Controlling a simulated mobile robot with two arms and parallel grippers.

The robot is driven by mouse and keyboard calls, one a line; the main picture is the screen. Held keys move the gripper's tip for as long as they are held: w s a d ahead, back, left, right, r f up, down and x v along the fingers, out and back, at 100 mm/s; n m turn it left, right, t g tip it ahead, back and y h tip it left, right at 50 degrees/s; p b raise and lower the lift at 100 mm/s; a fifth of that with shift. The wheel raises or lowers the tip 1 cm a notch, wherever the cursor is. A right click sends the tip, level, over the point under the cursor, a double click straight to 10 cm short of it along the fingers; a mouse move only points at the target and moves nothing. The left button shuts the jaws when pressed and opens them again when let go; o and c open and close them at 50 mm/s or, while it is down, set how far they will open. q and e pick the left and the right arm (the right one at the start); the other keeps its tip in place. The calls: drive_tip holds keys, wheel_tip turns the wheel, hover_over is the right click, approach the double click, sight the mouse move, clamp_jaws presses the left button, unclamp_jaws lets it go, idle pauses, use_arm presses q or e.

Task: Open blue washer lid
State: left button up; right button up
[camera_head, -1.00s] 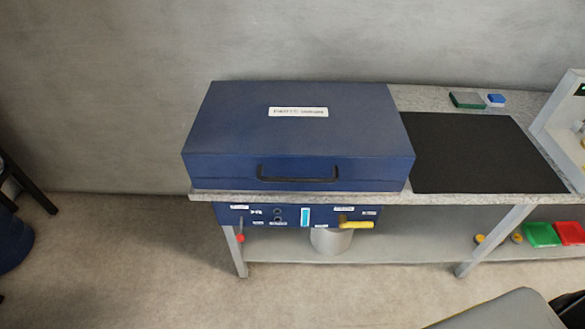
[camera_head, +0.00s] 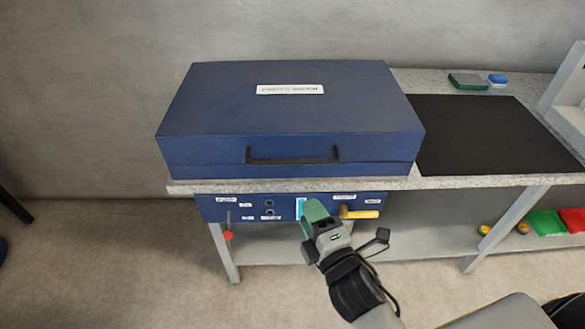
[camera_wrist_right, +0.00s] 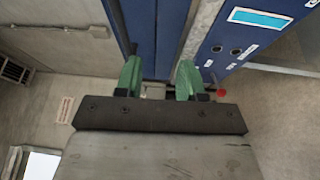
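The blue washer (camera_head: 285,110) sits on the left part of the bench with its lid (camera_head: 290,85) shut. A black bar handle (camera_head: 292,160) runs along the front of the lid. My right gripper (camera_head: 312,212) is below the handle, in front of the blue control panel (camera_head: 235,208), apart from the lid. In the right wrist view its two green fingers (camera_wrist_right: 160,80) stand apart with nothing between them. The washer's blue front (camera_wrist_right: 165,35) shows beyond them. My left gripper is not in view.
A yellow lever (camera_head: 362,214) sticks out of the panel just right of my right gripper, and a red knob (camera_head: 228,235) hangs at left. A black mat (camera_head: 490,135) lies right of the washer. Green and red trays (camera_head: 546,223) stand on the lower shelf.

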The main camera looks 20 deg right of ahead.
sight(292, 160)
wheel_tip(292, 160, up, 4)
drive_tip(key=r+n+t, duration=0.1)
drive_tip(key=w, duration=0.3)
drive_tip(key=w+p, duration=0.1)
drive_tip(key=w, duration=0.2)
drive_tip(key=w+a+r, duration=0.1)
drive_tip(key=w, duration=0.2)
drive_tip(key=shift+w+r, duration=0.1)
drive_tip(key=shift+w, duration=0.2)
clamp_jaws()
